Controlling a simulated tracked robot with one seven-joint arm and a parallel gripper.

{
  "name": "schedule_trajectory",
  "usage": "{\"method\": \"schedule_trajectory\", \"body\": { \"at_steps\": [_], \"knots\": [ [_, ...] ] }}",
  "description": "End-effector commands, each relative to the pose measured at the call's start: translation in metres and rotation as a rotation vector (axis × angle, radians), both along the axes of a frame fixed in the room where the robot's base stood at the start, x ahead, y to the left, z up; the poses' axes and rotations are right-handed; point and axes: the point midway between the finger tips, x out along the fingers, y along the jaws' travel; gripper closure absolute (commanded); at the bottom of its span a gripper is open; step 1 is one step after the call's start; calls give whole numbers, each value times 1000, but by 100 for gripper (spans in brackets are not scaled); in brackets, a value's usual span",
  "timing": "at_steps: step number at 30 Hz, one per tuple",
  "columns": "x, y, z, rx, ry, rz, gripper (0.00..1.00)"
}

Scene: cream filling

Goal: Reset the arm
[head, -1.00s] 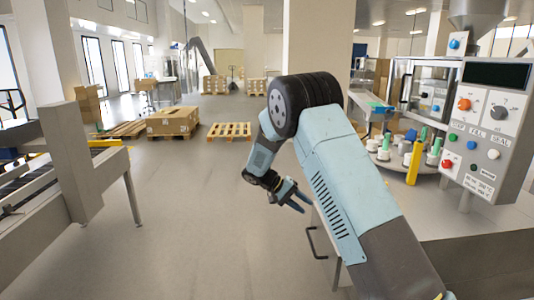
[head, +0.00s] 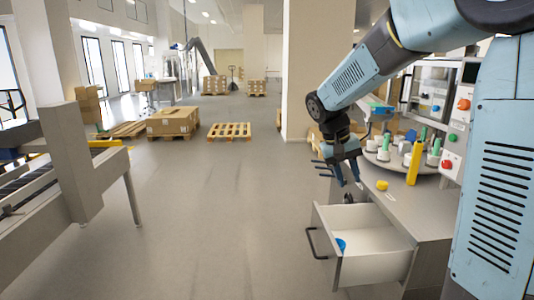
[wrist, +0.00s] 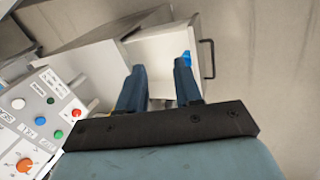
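My gripper (head: 349,172) hangs from my raised arm in the head view, above the back edge of the open drawer. In the wrist view my gripper (wrist: 160,85) has its two blue fingers spread apart with nothing between them. The white drawer (head: 372,268) is pulled out of the grey cabinet. A blue item (head: 341,245) lies inside the drawer near its front; it also shows in the wrist view (wrist: 187,58), partly behind a finger.
A yellow cap (head: 382,185) lies on the cabinet top. A rotary table with white and green containers (head: 384,150) and a yellow post (head: 414,163) stands behind. A control panel (wrist: 45,125) is close by.

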Motion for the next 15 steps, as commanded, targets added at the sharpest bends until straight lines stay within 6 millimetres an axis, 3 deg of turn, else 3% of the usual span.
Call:
{"method": "schedule_trajectory", "body": {
  "at_steps": [6,15],
  "knots": [
    [-49,-13,27,97,-76,16,66],
    [-115,-20,48,207,-195,48,66]
  ]
}}
